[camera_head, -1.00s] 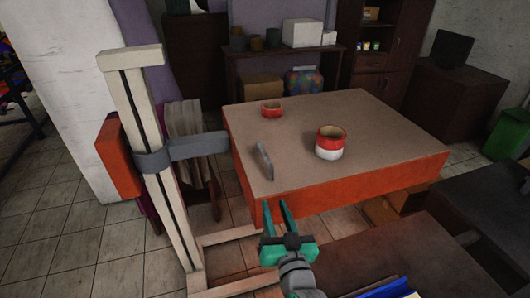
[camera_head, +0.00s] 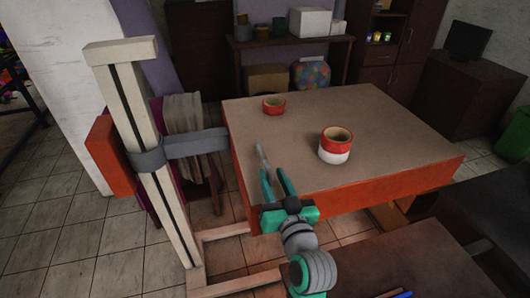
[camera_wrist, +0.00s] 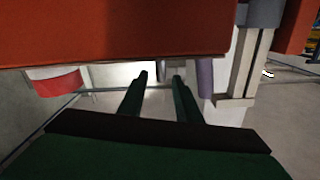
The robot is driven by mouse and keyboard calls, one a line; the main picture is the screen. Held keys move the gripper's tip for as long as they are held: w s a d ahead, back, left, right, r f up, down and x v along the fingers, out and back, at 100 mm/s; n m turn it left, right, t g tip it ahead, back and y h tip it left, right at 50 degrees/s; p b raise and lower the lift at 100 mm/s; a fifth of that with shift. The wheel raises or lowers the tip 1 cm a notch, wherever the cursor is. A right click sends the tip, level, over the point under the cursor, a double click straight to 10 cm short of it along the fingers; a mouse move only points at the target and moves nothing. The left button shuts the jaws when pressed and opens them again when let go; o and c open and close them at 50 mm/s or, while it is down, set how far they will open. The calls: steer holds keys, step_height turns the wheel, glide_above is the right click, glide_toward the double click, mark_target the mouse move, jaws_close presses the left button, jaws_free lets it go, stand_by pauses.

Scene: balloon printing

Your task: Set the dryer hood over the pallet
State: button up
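I take the orange-sided slab with the brown top (camera_head: 390,115) to be the dryer hood, since a grey arm (camera_head: 195,142) joins it to a pale post (camera_head: 135,150) on the left. A slim grey upright handle (camera_head: 262,154) stands on its near left part. My gripper (camera_head: 273,169) is at the hood's near left edge, its parted fingers pointing at the handle. In the wrist view, my gripper (camera_wrist: 161,75) shows a gap between its fingers, with the hood's orange side (camera_wrist: 110,30) close by. I cannot identify the pallet with certainty.
A red-and-white pot (camera_head: 335,147) and a smaller red one (camera_head: 274,106) stand on the brown top. An orange box (camera_head: 105,155) is left of the post. A dark brown surface (camera_head: 410,262) lies at the lower right. Tiled floor is open at left.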

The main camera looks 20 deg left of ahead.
mark_target(264, 154)
steer(key=x, duration=0.9)
steer(key=shift+a, duration=0.1)
jaws_close()
